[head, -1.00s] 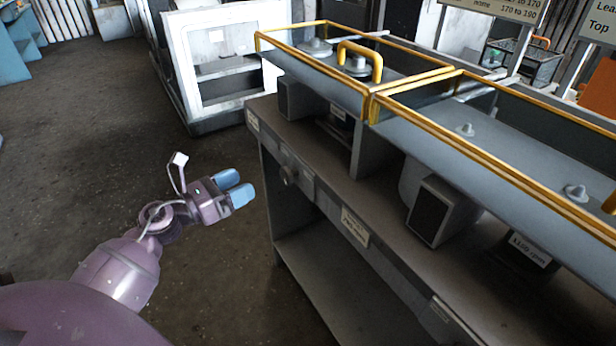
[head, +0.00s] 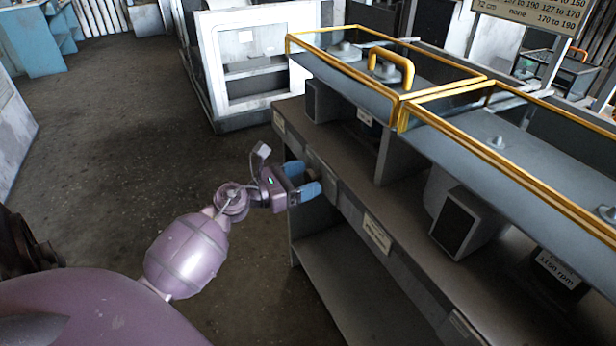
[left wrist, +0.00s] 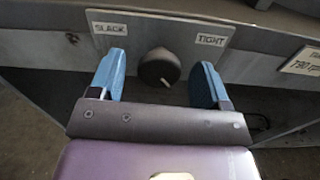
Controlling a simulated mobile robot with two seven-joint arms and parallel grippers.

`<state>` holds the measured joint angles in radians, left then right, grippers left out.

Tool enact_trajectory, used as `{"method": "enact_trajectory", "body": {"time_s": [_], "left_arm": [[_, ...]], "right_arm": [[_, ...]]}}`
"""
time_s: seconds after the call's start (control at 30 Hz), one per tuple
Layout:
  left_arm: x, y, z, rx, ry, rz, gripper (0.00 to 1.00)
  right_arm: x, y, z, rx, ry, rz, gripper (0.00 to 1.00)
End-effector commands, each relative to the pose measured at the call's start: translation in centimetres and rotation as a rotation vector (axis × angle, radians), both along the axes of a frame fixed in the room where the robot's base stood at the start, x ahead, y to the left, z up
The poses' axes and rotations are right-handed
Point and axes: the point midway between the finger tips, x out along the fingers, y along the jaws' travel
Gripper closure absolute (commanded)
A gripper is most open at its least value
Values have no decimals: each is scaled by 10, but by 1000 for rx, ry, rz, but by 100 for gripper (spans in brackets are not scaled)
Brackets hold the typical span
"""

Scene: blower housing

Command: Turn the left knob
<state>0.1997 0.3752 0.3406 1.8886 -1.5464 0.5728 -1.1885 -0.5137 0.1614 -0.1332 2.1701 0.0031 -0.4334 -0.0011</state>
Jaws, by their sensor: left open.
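The left knob (left wrist: 160,67) is a dark round knob with a pale mark, on the front edge of the grey bench. In the left wrist view it sits between labels reading SLACK (left wrist: 109,28) and TIGHT (left wrist: 211,40). My left gripper (head: 310,181) is open, its two blue fingers on either side of the knob in the left wrist view (left wrist: 160,80). Gaps show between the fingers and the knob in that view; I cannot tell how deep the fingers reach. In the head view the knob is mostly hidden by the fingers. My right gripper is not in view.
The grey bench (head: 400,262) carries yellow-framed guards (head: 440,92) with an orange handle (head: 393,62) and dark boxes (head: 458,222) below. A white cabinet (head: 215,75) stands behind. The floor (head: 150,130) left of the bench is clear.

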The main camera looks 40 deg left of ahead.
Motion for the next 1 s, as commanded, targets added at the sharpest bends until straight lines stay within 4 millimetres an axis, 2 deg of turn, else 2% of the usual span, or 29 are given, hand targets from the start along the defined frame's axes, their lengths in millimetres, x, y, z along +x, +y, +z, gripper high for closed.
{"method": "enact_trajectory", "body": {"time_s": [0.2,0.47,0.8,1.0], "left_arm": [[11,-5,0,0,0,0,29],[11,-5,0,-1,0,0,29],[11,-5,0,0,0,0,79],[11,-5,1,-12,4,0,78]], "right_arm": [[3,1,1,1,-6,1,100],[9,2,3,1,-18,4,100],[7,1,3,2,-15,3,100],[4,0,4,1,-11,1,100]]}}
